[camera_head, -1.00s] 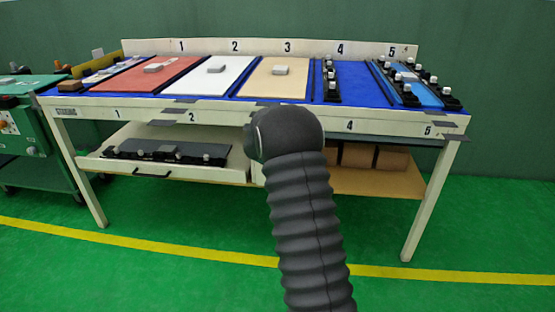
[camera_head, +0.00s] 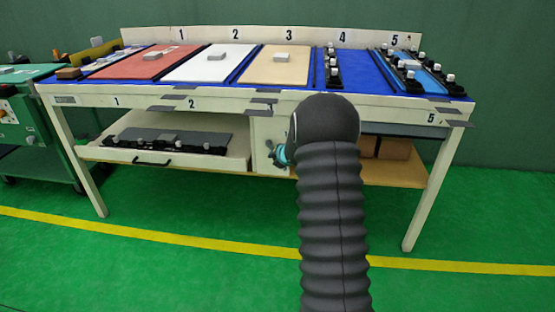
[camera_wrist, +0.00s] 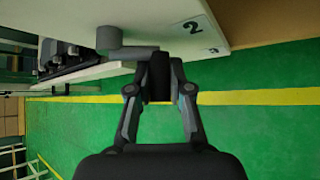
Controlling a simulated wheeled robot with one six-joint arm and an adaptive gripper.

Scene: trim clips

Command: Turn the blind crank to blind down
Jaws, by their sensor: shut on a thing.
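In the wrist view my gripper (camera_wrist: 160,80) is shut, with its two fingers on a dark upright piece at the end of the grey crank (camera_wrist: 128,50). The crank's round hub is at the left, against the pale bench front, and its arm runs right to my fingers. In the head view my dark arm covers the crank and most of the gripper. Only a small teal and dark part shows left of the arm, by the cabinet under the bench. I cannot make out the blind in either view.
The long bench (camera_head: 140,97) holds coloured panels and clips on top. An open drawer (camera_head: 238,160) with a dark part sits below at left, brown boxes (camera_head: 395,149) at right. A green cart (camera_head: 30,115) stands at far left. The green floor in front is clear.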

